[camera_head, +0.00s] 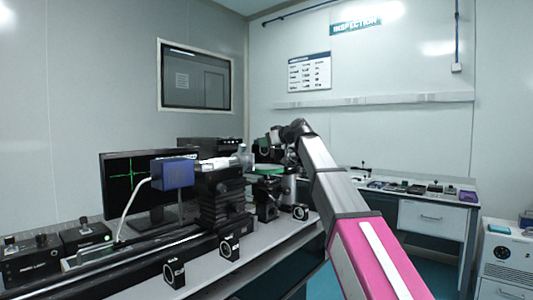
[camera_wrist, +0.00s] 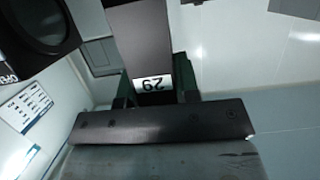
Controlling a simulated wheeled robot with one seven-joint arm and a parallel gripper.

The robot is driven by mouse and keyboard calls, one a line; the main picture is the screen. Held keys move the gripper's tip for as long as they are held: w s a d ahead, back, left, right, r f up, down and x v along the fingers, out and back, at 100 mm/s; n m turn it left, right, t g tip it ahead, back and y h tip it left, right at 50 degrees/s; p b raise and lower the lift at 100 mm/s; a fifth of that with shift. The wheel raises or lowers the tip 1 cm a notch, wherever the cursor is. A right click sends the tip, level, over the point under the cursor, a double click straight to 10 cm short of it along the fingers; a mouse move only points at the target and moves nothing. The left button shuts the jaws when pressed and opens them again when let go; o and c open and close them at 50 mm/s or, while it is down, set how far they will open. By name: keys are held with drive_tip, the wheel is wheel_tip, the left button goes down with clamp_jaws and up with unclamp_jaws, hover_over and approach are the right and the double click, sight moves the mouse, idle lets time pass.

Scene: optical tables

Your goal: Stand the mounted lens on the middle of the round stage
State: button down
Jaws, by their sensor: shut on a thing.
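The round stage (camera_head: 268,170) shows in the head view as a green-rimmed disc on a dark stand, at mid-picture behind the table's front edge. My gripper (camera_head: 272,146) is just above it at the end of my arm, small and dark there.
Several small black mounts, such as this one (camera_head: 229,247), stand along the front edge. A dark positioner tower (camera_head: 220,200) with a blue camera box (camera_head: 173,173) and a monitor (camera_head: 125,185) stand left of the stage. A side bench (camera_head: 425,200) is at right.

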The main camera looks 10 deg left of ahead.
sight(267, 151)
wheel_tip(267, 151, down, 4)
drive_tip(key=shift+r, duration=0.1)
drive_tip(key=c, duration=0.8)
unclamp_jaws()
drive_tip(key=shift+c, duration=0.2)
drive_tip(key=v, duration=1.2)
